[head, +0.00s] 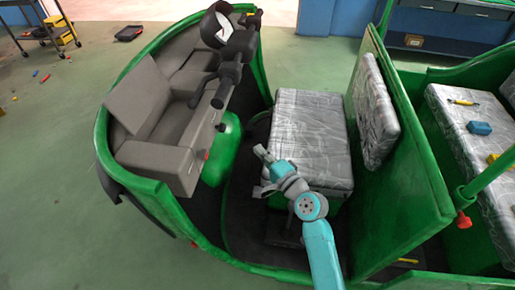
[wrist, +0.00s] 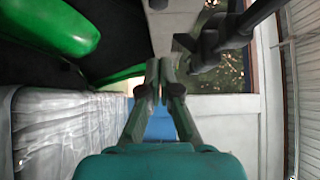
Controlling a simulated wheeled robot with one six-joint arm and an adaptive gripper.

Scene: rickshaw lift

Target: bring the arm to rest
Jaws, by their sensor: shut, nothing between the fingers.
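My gripper (head: 263,154) is in the middle of the head view, over the dark floor of the green rickshaw (head: 414,185), at the near left corner of the plastic-wrapped seat (head: 306,125). The teal arm reaches up to it from the bottom edge. In the wrist view my gripper (wrist: 159,66) points away from the camera. Its two fingertips are together and hold nothing. The wrapped seat (wrist: 60,130) fills the lower left of that view.
The handlebar (head: 228,72) and grey front panel (head: 165,155) stand left of my gripper. A green partition (head: 415,170) rises to the right. A blue block (head: 479,128) and a yellow-handled tool (head: 463,102) lie on the rear seat. A tool cart stands at the far left.

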